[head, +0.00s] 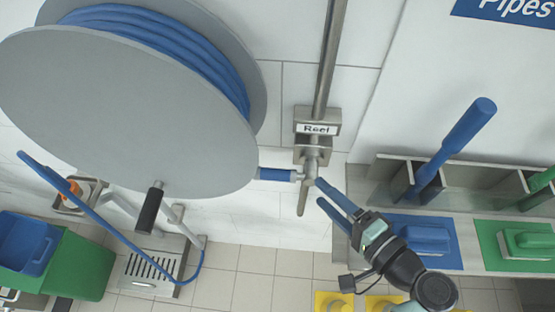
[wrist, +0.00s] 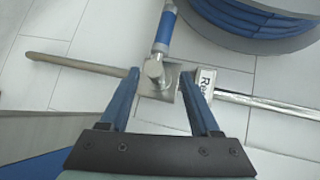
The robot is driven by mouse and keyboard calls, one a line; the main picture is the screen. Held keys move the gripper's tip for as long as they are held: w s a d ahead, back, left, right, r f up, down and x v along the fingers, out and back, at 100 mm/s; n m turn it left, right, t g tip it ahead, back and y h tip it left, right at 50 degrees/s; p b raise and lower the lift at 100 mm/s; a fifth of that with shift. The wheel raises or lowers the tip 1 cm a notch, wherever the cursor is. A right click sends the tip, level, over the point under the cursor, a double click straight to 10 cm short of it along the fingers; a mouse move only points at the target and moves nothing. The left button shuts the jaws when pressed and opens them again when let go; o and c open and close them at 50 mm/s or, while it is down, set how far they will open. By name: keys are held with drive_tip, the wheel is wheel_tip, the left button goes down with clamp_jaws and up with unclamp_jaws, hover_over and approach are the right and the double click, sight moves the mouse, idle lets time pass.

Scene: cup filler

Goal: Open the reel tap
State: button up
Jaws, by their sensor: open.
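The reel tap (head: 311,170) is a metal valve on the wall below the "Reel" label, with a blue hose fitting on its left. Its brownish lever (head: 303,200) points down in the head view. In the wrist view the lever (wrist: 80,63) runs left from the tap body (wrist: 153,70). My gripper (head: 319,191) is open, its blue fingers beside the tap. In the wrist view my gripper (wrist: 160,73) has one fingertip on each side of the tap body, and the left fingertip overlaps the lever's inner end. I cannot tell whether it touches.
A large grey reel (head: 120,110) with blue hose hangs left of the tap. A steel pipe (head: 329,50) rises above it. A green bin (head: 80,268) and a floor drain grate (head: 150,268) are below left.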

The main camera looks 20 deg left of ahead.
sight(274, 174)
drive_tip(key=shift+m+y, duration=0.4)
drive_tip(key=shift+y, duration=0.4)
drive_tip(key=w+a+p, duration=0.1)
drive_tip(key=a, duration=0.3)
drive_tip(key=a+f+p, duration=0.1)
drive_tip(key=a, duration=0.3)
drive_tip(key=w+a+f+p, duration=0.1)
drive_tip(key=a, duration=0.3)
drive_tip(key=shift+w+f, duration=0.25)
drive_tip(key=shift+w, duration=0.05)
clamp_jaws()
idle(0.3)
